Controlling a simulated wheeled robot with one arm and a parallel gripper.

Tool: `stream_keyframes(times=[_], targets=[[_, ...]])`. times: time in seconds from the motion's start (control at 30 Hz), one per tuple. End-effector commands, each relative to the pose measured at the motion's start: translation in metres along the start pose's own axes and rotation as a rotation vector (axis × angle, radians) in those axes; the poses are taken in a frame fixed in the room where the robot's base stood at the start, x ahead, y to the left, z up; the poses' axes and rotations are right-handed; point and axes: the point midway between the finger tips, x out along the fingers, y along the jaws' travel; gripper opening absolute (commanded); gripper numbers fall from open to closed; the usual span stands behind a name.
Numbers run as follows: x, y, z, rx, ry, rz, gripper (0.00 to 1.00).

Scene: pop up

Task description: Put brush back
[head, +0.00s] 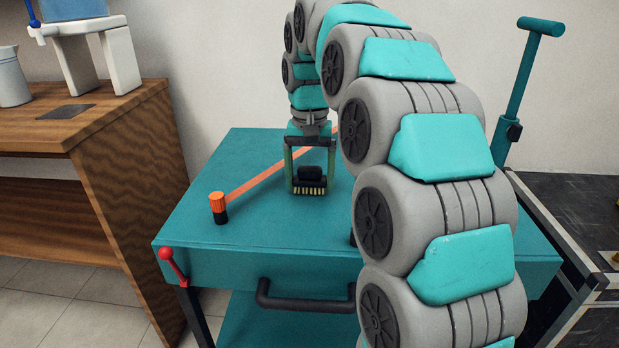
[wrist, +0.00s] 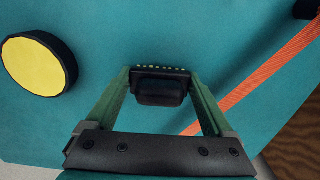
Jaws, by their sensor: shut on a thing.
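The brush (head: 310,179) has a black body and yellowish bristles that point down. My gripper (head: 310,187) is shut on it, with one green finger at each side. In the wrist view the brush (wrist: 160,88) sits between the fingertips of my gripper (wrist: 160,80). It is over the teal cart top (head: 262,222); I cannot tell if the bristles touch the surface. A round yellow-topped black object (wrist: 36,66) lies left of the brush in the wrist view; I cannot make it out in the head view.
An orange strip (head: 270,175) crosses the cart top from an orange and black post (head: 218,208), passing behind my gripper. A wooden bench (head: 120,140) stands left, a black case (head: 575,215) right.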

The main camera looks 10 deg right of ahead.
Motion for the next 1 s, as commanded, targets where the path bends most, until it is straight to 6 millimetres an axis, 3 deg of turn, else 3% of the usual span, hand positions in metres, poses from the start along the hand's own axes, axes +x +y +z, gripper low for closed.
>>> stream_keyframes(times=[0.4, 0.43, 0.53, 0.83, 1.0], targets=[[0.006, 0.0, -0.001, -0.001, 0.003, -0.001, 0.34], [0.006, -0.001, -0.001, -0.001, 0.004, -0.001, 0.88], [0.006, -0.001, -0.001, -0.001, 0.003, -0.001, 0.99], [0.005, -0.001, -0.001, -0.001, 0.003, -0.001, 1.0], [-0.006, 0.001, 0.002, -0.001, 0.002, 0.0, 1.0]])
